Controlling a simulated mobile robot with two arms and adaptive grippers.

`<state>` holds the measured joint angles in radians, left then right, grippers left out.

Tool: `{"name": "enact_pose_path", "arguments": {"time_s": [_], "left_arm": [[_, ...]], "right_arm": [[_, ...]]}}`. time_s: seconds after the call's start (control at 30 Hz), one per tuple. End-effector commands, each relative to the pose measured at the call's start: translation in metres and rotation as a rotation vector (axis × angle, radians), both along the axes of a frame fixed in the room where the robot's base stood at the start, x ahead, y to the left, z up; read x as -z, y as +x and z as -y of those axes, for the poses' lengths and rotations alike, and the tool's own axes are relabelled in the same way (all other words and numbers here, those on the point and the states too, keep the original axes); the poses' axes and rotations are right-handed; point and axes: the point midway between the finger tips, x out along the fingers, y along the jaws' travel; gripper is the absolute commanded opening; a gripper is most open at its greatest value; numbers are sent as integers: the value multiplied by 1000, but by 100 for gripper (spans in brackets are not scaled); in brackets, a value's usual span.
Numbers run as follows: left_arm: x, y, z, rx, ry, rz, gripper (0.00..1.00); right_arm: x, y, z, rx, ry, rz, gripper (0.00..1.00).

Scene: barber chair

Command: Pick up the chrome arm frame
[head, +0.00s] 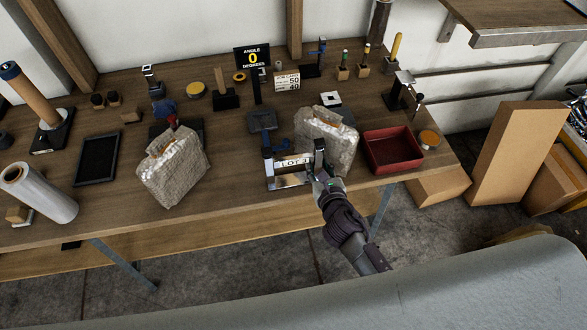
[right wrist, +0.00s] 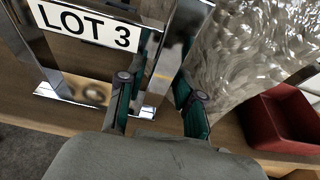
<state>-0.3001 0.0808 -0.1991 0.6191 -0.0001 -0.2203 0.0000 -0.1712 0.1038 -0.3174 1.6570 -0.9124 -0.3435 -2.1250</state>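The chrome arm frame (head: 290,181) stands near the front edge of the workbench, with a white "LOT 3" label across it. In the right wrist view, its shiny post (right wrist: 164,62) rises beyond and between my fingers, and the label (right wrist: 85,25) is at upper left. My right gripper (head: 319,160) is at the frame's right side, between it and a crinkled wrapped bundle (head: 327,138). In the right wrist view, the gripper's green-sided fingers (right wrist: 155,95) are apart. I cannot tell whether either finger touches the post. My left gripper is out of view.
A red tray (head: 391,168) lies right of the wrapped bundle. Another wrapped bundle (head: 172,172) stands to the left. Behind the frame are a dark stand (head: 262,121) and a "50/40" card (head: 287,82). Cardboard boxes (head: 515,150) stand off the bench's right end.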

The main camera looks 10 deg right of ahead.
Motion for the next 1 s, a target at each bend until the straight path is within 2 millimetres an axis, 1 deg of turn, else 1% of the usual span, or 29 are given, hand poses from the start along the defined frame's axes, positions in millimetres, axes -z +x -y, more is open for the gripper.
{"name": "enact_pose_path", "arguments": {"time_s": [0.2, 0.27, 0.4, 0.43, 0.67, 1.0], "left_arm": [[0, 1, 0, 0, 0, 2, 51], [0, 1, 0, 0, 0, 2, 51], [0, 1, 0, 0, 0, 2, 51], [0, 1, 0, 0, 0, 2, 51], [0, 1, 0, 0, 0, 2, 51], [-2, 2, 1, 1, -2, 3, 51]], "right_arm": [[1, 1, 0, -1, 0, 0, 35], [1, 1, 0, 0, 0, 0, 25], [1, 0, 0, 0, 0, 0, 2], [1, 0, 0, 0, 0, -1, 0], [1, 0, 0, 0, 0, -1, 0], [-5, 1, 0, -1, 1, 4, 0]]}}
